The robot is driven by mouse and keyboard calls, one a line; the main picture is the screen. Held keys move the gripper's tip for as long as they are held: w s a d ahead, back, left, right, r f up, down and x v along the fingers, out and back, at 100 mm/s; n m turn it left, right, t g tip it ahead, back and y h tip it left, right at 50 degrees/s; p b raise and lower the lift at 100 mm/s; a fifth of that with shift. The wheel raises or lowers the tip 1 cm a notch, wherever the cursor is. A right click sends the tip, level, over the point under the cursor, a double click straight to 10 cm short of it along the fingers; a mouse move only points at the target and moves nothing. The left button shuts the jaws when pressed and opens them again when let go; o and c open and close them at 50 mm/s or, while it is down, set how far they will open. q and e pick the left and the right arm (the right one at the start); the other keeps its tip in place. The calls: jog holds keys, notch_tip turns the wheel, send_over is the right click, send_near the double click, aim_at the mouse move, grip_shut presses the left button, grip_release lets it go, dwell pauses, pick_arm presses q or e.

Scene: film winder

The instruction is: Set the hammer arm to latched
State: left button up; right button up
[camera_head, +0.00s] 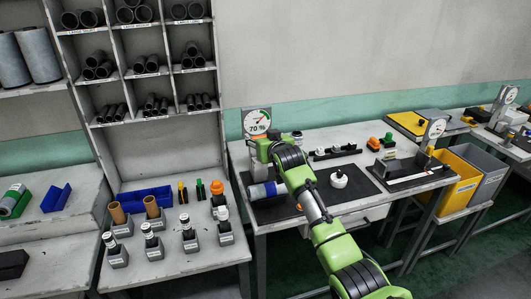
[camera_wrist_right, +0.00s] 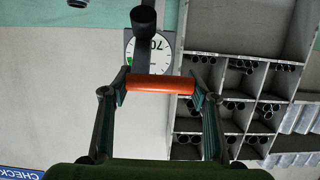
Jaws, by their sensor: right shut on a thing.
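My right gripper (camera_head: 262,150) is at the left bench, in front of the round dial gauge (camera_head: 257,121) marked 70. In the right wrist view its two fingers (camera_wrist_right: 160,85) are shut on the ends of an orange bar (camera_wrist_right: 159,83), which looks like the hammer arm's handle. A dark post with a round end (camera_wrist_right: 144,20) rises behind the bar, in front of the dial (camera_wrist_right: 151,52). In the head view my arm hides most of the hammer arm, so I cannot tell its angle or whether it is latched. My left gripper is not in view.
A blue-and-white roll (camera_head: 262,190) lies below my gripper. A white round knob (camera_head: 339,180) sits on the dark mat to the right. A shelf of black tubes (camera_head: 144,70) stands at the left, with several small holders below. A yellow bin (camera_head: 462,178) stands at the right.

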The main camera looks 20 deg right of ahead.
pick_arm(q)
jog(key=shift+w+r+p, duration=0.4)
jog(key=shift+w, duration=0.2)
pick_arm(e)
jog(key=shift+g, duration=0.8)
jog(key=w+r, duration=0.2)
jog(key=w, duration=0.3)
jog(key=shift+w+a+r, duration=0.1)
jog(key=shift+w+r, duration=0.05)
jog(key=shift+r, duration=0.25)
jog(key=o, duration=1.6)
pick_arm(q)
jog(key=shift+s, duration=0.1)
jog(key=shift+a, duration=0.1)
